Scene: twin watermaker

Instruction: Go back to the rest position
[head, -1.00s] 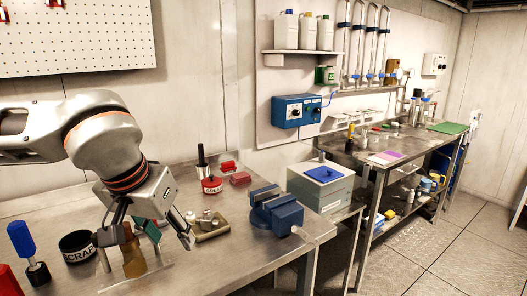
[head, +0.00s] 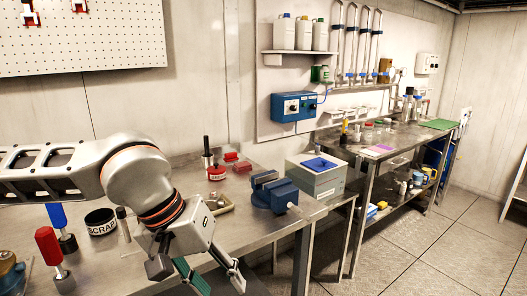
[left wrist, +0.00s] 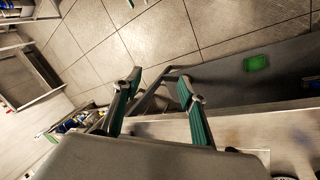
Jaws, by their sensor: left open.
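My left gripper (head: 214,276) is open and empty at the lower middle of the head view, by the front edge of the steel bench (head: 285,232). Its arm comes in from the left across the bench. In the left wrist view its two green-padded fingers (left wrist: 160,92) stand apart with nothing between them, over the floor and a bench edge. My right gripper is in neither view.
On the bench are a black SCRAP ring (head: 101,223), a red-handled tool (head: 48,246), a blue-handled tool (head: 60,222), a blue vise (head: 275,194) and a grey box with a blue lid (head: 316,178). The floor (head: 400,240) at right is clear.

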